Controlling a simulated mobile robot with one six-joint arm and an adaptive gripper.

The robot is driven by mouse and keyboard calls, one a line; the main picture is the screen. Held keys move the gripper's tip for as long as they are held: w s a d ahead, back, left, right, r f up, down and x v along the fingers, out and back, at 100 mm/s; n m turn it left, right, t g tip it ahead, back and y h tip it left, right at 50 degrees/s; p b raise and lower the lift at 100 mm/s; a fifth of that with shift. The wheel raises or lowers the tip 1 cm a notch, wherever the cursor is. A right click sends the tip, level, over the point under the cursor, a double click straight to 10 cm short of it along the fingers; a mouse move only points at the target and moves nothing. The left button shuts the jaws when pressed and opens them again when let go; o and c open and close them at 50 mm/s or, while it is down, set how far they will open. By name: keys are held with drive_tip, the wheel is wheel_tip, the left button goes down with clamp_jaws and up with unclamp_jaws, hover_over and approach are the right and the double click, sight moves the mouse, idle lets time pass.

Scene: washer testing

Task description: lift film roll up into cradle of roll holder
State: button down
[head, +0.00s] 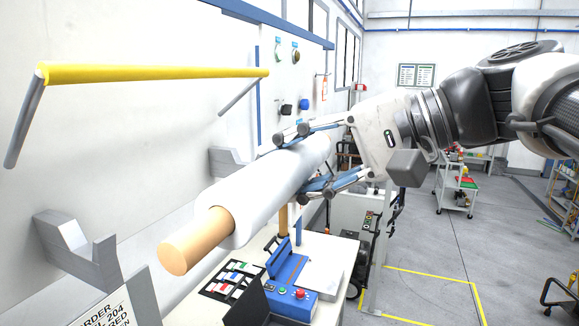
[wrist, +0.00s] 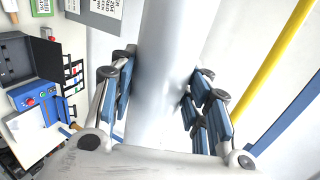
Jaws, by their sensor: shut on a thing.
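The film roll (head: 265,185) is a thick white cylinder with a tan core (head: 195,240) sticking out of its near end. My gripper (head: 298,165) is shut on the film roll, with blue-padded fingers above and below it. The roll is held in the air, slanting toward the lower left. In the wrist view the white roll (wrist: 168,50) runs between both fingers. The roll holder shows two grey notched brackets on the left wall, a near one (head: 75,250) and a far one (head: 228,160). The roll is apart from the near bracket; the gap to the far one is unclear.
A yellow bar (head: 150,73) on grey arms juts from the wall above the brackets. Below the roll stands a bench with a blue device (head: 288,272) and a dark box. A sign (head: 105,312) is at the lower left.

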drive_tip(key=a+r+b+x, duration=0.1)
drive_tip(key=r+x, duration=0.1)
drive_tip(key=x, duration=1.3)
drive_tip(key=shift+w+r, duration=0.25)
idle(0.5)
drive_tip(key=c, duration=0.8)
unclamp_jaws()
drive_tip(key=shift+f, duration=0.1)
drive_tip(key=v, duration=1.2)
